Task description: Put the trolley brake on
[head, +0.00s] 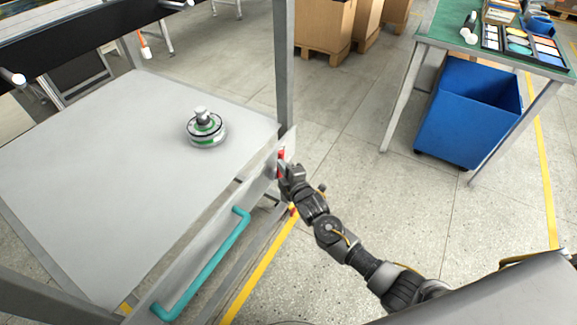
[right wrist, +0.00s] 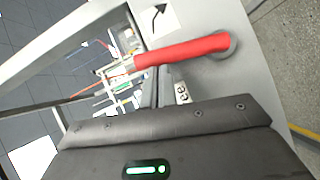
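The trolley (head: 110,185) has a pale grey deck, grey posts and a teal push handle (head: 205,265). A red brake lever (head: 281,158) sits on its end panel near the right post. In the right wrist view the red lever (right wrist: 185,51) lies nearly level, with its round pivot at the right end. My right gripper (head: 288,172) is right at the lever. Its two fingers (right wrist: 156,85) look closed together, with their tips at the lever's lower edge. I cannot tell if they touch it. My left gripper is not in view.
A hub motor (head: 206,129) stands on the trolley deck. A green-topped table (head: 440,28) with a blue bin (head: 465,115) beneath is at the upper right. Cardboard boxes (head: 322,25) stand at the back.

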